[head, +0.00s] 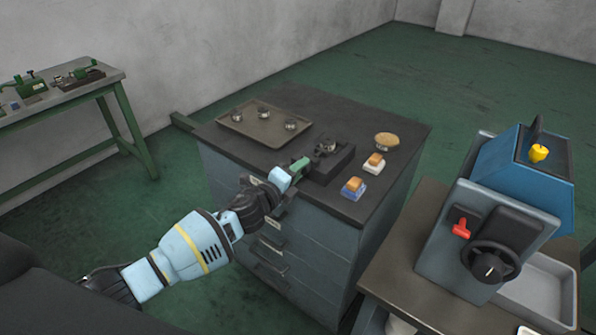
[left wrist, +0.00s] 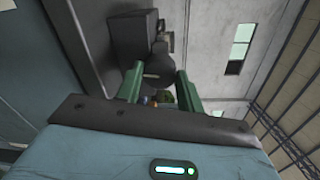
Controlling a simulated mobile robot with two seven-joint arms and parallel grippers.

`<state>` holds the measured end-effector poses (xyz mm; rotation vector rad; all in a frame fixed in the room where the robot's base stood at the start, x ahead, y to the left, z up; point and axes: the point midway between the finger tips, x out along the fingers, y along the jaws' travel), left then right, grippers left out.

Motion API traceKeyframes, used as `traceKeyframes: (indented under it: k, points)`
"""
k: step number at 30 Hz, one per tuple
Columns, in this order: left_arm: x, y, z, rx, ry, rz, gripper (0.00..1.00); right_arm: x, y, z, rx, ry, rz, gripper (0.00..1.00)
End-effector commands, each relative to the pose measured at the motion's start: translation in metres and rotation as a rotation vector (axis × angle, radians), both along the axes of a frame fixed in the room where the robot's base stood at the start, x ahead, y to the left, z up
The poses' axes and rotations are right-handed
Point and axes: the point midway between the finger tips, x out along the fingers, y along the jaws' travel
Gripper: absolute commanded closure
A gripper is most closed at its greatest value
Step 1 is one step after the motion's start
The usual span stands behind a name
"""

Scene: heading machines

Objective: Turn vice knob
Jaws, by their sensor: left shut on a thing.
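The dark vice (head: 338,163) stands on the top of the grey cabinet (head: 395,165), near its front edge, with a round metal piece on it. My left gripper (head: 300,164) reaches the vice's front left side. Its green fingers are shut on the vice knob, which is mostly hidden in the head view. In the left wrist view, the dark rounded knob (left wrist: 160,68) shows at the fingertips of my gripper (left wrist: 161,76), with the blocky vice body (left wrist: 133,38) beyond. My right gripper is not in view.
A tray (head: 250,134) with three round metal parts lies behind the vice. Two brushes (head: 374,163) (head: 354,188) and a tan oval object (head: 387,139) lie to its right. A blue machine (head: 500,230) with a dark handwheel stands at right. A green-legged bench (head: 70,95) is at left.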

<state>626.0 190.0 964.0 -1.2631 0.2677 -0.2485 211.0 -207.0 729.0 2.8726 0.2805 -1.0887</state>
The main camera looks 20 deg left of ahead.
Motion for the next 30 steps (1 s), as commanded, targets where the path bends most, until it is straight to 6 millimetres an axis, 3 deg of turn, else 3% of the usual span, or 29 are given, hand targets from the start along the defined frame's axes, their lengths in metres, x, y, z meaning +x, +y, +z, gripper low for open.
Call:
traceKeyframes:
  k: [2,3,8,20,30]
  points:
    - [0.000,0.001,0.000,0.000,0.001,0.003,0.86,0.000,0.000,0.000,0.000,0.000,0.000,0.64]
    - [0.000,0.001,0.000,0.000,0.001,0.003,0.61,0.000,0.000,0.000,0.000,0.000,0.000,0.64]
    - [0.000,0.001,0.000,-0.001,0.001,0.002,0.41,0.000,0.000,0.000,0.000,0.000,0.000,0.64]
    - [-0.006,0.003,0.000,-0.001,0.000,0.001,0.41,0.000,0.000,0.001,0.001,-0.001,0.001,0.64]
    - [-0.048,0.018,0.002,0.000,0.002,0.001,0.41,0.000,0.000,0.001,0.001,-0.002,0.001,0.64]
